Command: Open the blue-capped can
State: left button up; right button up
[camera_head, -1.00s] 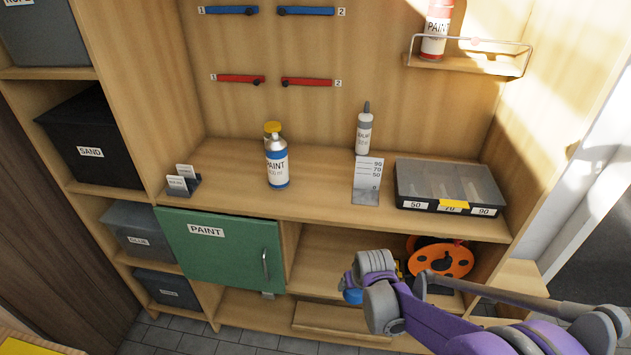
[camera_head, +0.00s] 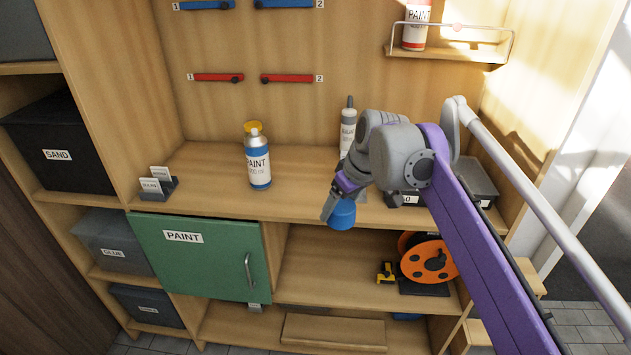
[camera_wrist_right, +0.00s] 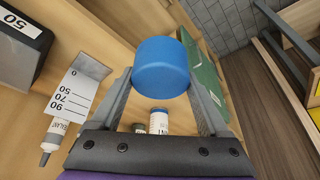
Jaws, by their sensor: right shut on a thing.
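A blue and white paint can (camera_head: 258,168) stands upright on the workbench top, with a bare silver top and no cap on it. A yellow-capped item (camera_head: 252,127) stands just behind it, mostly hidden. My right gripper (camera_head: 335,208) is shut on a blue cap (camera_head: 341,215), in front of the bench edge and right of the can. In the right wrist view the cap (camera_wrist_right: 160,67) sits between the two fingers (camera_wrist_right: 161,85), apart from the can (camera_wrist_right: 158,121), which shows beyond it. My left gripper is out of view.
A small card holder (camera_head: 158,184) is at left. Below are a green PAINT door (camera_head: 195,252) and an orange reel (camera_head: 428,259). Bench top around the can is clear.

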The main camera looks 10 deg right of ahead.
aim_at(255, 145)
jog(key=i, duration=1)
